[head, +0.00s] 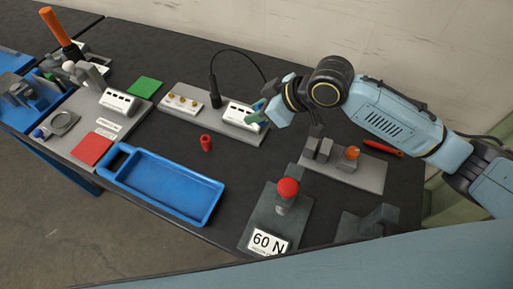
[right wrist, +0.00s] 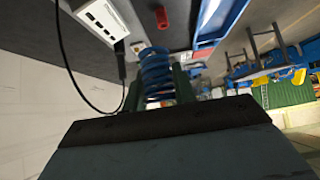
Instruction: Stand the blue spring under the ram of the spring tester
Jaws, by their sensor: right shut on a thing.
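The blue spring (right wrist: 157,72) is in the right wrist view, between the green fingers of my right gripper (right wrist: 160,92), which is shut on it. In the head view my right gripper (head: 257,113) is above the bench, beside the white-labelled box on the grey strip; the spring is hardly visible there. My left gripper is not in view.
A red spring-like piece (head: 206,143) stands on the bench. A blue tray (head: 165,181) is front left. A grey fixture with an orange part (head: 351,154) and a red tool (head: 382,148) are at right. A dark cable (head: 240,52) loops behind the gripper.

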